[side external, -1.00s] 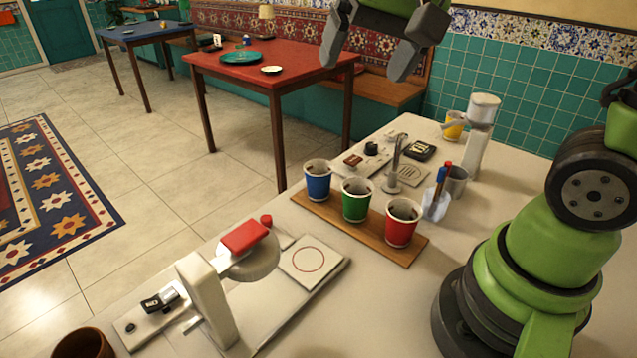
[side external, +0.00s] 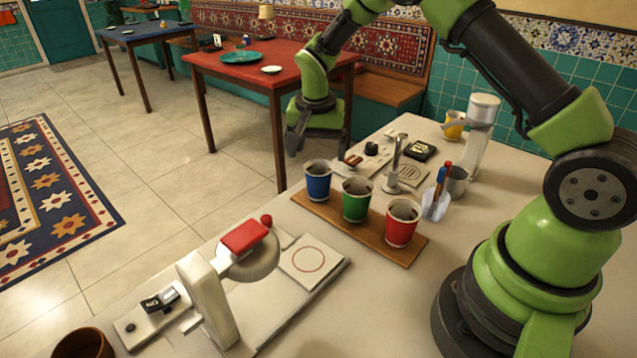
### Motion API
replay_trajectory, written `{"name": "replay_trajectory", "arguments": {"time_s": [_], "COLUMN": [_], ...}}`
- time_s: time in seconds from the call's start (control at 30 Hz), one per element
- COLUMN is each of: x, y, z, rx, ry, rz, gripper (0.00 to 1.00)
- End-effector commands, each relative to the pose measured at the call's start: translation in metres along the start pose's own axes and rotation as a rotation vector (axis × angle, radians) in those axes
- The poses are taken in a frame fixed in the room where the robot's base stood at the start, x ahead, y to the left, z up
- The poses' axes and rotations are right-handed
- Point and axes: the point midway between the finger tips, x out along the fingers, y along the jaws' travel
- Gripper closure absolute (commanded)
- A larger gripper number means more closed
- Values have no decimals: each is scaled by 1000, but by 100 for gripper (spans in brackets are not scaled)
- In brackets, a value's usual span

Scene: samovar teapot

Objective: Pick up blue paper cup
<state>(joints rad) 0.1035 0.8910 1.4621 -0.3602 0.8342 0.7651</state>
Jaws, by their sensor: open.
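The blue paper cup (side external: 318,182) stands upright at the left end of a wooden board (side external: 325,214) on the counter. A green cup (side external: 356,201) and a red cup (side external: 401,223) stand on the same board to its right. All three look filled with something dark. My gripper (side external: 318,148) is above and just behind the blue cup in the picture, pointing down. It is open and empty, with one finger at the left and the other at the right. I cannot tell its exact distance from the cup.
A white device with a red top (side external: 244,237) stands at the front left of the counter (side external: 330,320). Behind the cups are a metal tap (side external: 396,160), a pen holder (side external: 436,203), a grey mug (side external: 457,182) and a white dispenser (side external: 481,135). A yellow cup (side external: 454,126) stands at the back.

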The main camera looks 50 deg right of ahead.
Motion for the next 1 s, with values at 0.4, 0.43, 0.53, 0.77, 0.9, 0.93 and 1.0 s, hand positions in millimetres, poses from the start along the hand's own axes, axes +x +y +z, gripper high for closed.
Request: {"name": "replay_trajectory", "arguments": {"time_s": [0.4, 0.43, 0.53, 0.77, 0.9, 0.93, 1.0], "x": [51, 53, 56, 56, 56, 56, 56], "y": [3, 3, 3, 3, 3, 3, 3], "z": [4, 4, 4, 4, 4, 4, 4], "rx": [-1, -1, -1, -1, -1, -1, -1], "ry": [-1, -1, 0, 0, 0, 0, 0], "rz": [1, 0, -1, -1, -1, -1, -1], "gripper": [12, 12, 12, 26, 52, 52, 52]}}
